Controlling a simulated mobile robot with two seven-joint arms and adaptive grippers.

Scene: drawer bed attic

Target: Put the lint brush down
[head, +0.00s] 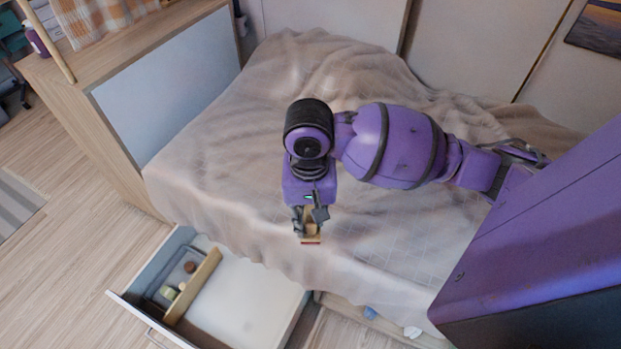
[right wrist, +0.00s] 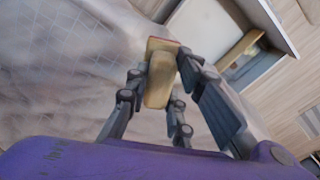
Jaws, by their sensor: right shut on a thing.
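The lint brush (head: 312,238) is a tan, wood-coloured piece with a thin red edge at its end. My right gripper (head: 311,222) is shut on it and holds it over the front part of the bed. In the right wrist view the brush (right wrist: 160,75) shows between the fingers of the gripper (right wrist: 163,92). I cannot tell from these views how far it is above the blanket. My left gripper is not in view.
The bed under a beige blanket (head: 235,150) fills the middle. Below it an open drawer (head: 240,300) has a wooden divider (head: 200,283) with small items on its left; its right section looks empty.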

